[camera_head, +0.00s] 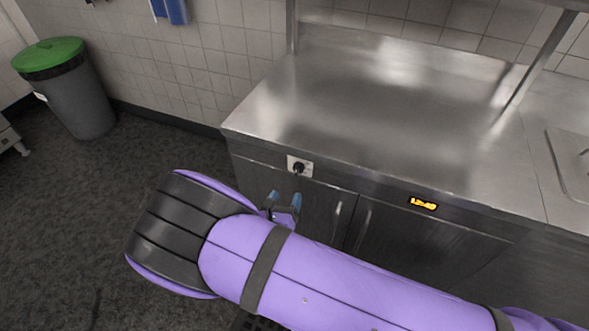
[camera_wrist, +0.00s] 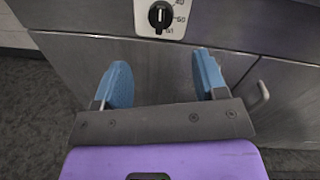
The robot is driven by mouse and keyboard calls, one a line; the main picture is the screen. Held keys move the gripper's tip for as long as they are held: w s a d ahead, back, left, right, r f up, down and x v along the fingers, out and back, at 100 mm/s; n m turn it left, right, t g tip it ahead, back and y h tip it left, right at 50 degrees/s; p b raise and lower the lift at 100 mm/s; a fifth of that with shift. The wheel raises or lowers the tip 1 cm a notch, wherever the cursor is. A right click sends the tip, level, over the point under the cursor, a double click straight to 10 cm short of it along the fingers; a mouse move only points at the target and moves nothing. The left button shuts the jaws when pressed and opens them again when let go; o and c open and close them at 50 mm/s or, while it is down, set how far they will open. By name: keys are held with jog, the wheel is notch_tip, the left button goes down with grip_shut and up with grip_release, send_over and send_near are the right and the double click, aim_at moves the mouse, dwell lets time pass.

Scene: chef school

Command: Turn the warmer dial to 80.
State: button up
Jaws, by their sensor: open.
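The warmer dial (camera_head: 298,168) is a small black knob on a white plate on the steel cabinet's front, near its left end. In the wrist view the dial (camera_wrist: 159,15) is at the top centre, with parts of printed numbers, such as 60, beside it; its top is cut off. A light pointer line shows on the knob, but I cannot tell its setting. My gripper (camera_head: 284,202) is open and empty, below and in front of the dial. In the wrist view its two blue fingers (camera_wrist: 162,82) are spread apart, short of the knob and not touching it.
The steel counter top (camera_head: 390,100) is bare above the dial. An orange lit display (camera_head: 423,203) is on the front to the right. Cabinet door handles (camera_head: 364,222) stick out below. A grey bin with a green lid (camera_head: 75,95) stands at the far left on open floor.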

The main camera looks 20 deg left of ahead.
aim_at(297, 173)
jog(key=w, duration=1)
jog(key=shift+w, duration=0.2)
jog(key=c, duration=0.9)
